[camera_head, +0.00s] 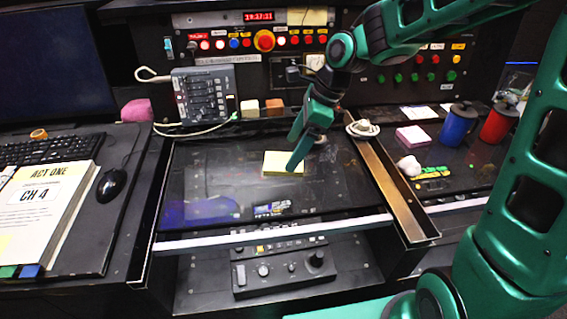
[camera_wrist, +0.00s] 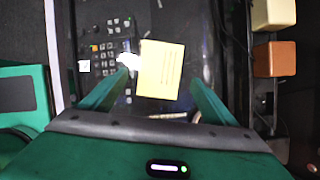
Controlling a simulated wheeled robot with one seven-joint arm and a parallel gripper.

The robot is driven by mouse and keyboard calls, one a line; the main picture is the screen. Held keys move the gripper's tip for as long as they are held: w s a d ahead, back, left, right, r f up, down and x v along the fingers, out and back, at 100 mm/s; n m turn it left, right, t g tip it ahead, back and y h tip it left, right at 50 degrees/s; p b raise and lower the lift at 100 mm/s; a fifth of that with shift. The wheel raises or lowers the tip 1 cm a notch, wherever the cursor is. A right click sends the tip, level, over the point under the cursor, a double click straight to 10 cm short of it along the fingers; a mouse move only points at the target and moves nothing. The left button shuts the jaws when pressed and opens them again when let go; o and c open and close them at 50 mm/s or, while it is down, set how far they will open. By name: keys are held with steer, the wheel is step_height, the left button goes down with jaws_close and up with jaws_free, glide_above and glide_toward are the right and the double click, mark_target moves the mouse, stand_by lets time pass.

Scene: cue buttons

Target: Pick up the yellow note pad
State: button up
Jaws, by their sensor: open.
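The yellow note pad (camera_head: 283,163) lies on the dark glossy desk panel, towards its back, in the head view. In the wrist view the note pad (camera_wrist: 160,69) lies between the lines of the two fingers, just beyond them, with faint ruled lines on its face. My gripper (camera_head: 298,166) is above the panel, its fingers pointing down at the pad and partly overlapping its right side in the head view. In the wrist view my gripper (camera_wrist: 160,82) is open, with nothing between its fingers. I cannot tell the exact height of the fingertips above the pad.
A cream block (camera_head: 250,108) and an orange block (camera_head: 274,107) stand on the ledge behind. A metal rail (camera_head: 393,190) borders the panel on the right. A pink note pad (camera_head: 413,137), a blue mug (camera_head: 458,125) and a red mug (camera_head: 498,123) stand farther right.

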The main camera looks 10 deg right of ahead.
mark_target(284, 161)
steer(key=shift+x, duration=2)
steer(key=shift+a, duration=0.1)
steer(key=shift+c, duration=0.7)
steer(key=shift+r, duration=0.1)
steer(key=c, duration=1)
steer(key=shift+c, duration=0.2)
